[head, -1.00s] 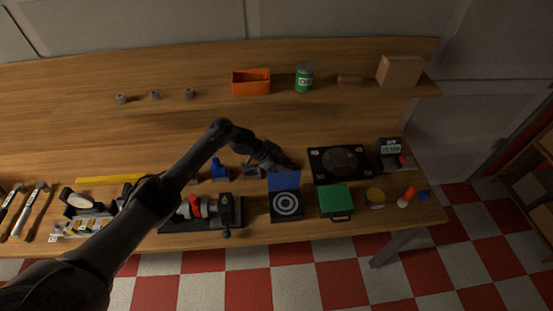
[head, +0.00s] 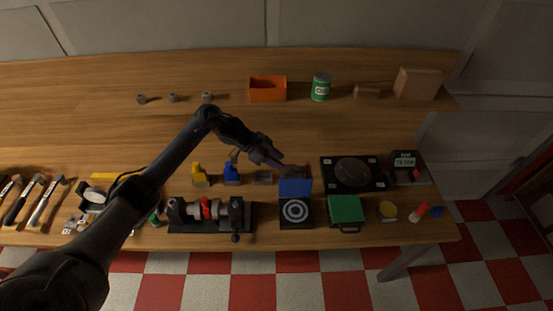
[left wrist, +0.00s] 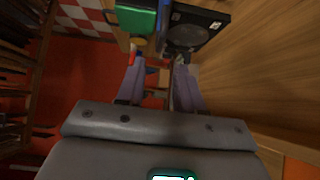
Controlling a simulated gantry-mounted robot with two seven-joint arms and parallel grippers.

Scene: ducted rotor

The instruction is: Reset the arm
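My left arm crosses the head view from the lower left. Its gripper (head: 276,163) is above the workbench (head: 330,125), just behind an open blue-lidded box with a target pattern (head: 295,210). In the left wrist view the two fingers of the left gripper (left wrist: 157,68) stand apart with nothing held between them. A black square plate with a round dark disc (head: 352,172) lies to the right of the gripper, and it also shows beyond the fingers in the wrist view (left wrist: 187,36). My right gripper is in neither view.
An orange bin (head: 267,88), green can (head: 321,85) and cardboard box (head: 418,83) stand at the back. The middle bench is mostly clear.

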